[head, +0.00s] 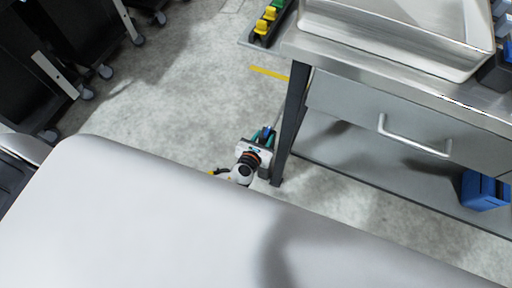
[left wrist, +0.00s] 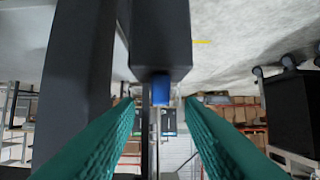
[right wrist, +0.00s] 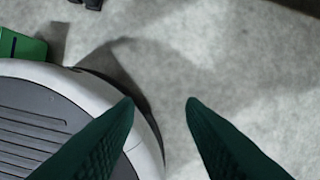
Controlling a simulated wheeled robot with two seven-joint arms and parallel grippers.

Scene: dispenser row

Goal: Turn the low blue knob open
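The low blue knob (left wrist: 160,88) sits at the end of a dark block (left wrist: 160,40) in the left wrist view. In the head view a small blue patch (head: 267,132) shows at the fingers of my left gripper (head: 264,136), low beside the table leg. My left gripper (left wrist: 159,101) is open, with one finger on each side of the knob and a visible gap to both. I cannot tell how far the knob lies past the fingertips. My right gripper (right wrist: 161,101) is open and empty above the floor; it is not in the head view.
A dark table leg (head: 292,115) stands close beside my left gripper. A blue bin (head: 484,190) is on the lower shelf. Open floor (head: 170,95) lies left.

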